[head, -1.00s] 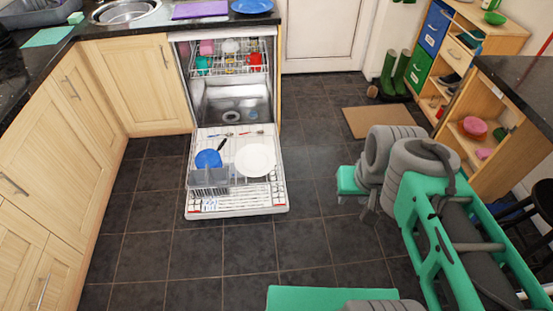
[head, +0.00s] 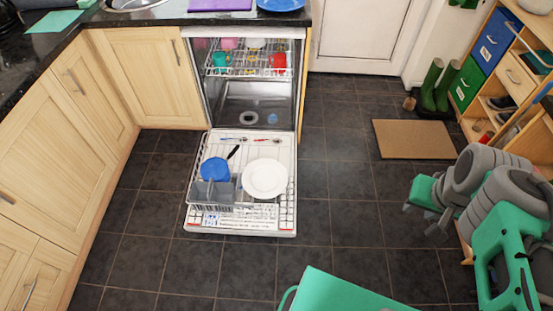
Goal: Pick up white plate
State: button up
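The white plate (head: 265,179) lies on the lowered door of the open dishwasher (head: 240,219), at its right side, with its round face to my camera. It is beside a blue item (head: 214,168) and a grey cutlery basket (head: 210,192). My gripper (head: 432,228) is at the end of my folded green and grey arm on the right, well apart from the plate and dishwasher. The gripper's fingers are small and dark, and I cannot tell whether they are open.
Cutlery lies on the door behind the plate. The upper rack (head: 247,70) holds cups. Wooden cabinets (head: 90,75) line the left. Dark floor tiles (head: 330,225) in front and right of the door are clear. A brown mat (head: 412,139), green boots (head: 439,86) and shelves stand right.

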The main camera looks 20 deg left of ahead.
aim_at(264, 179)
jog(key=i, duration=3.2)
jog(key=u, duration=3.7)
jog(key=i, duration=0.5)
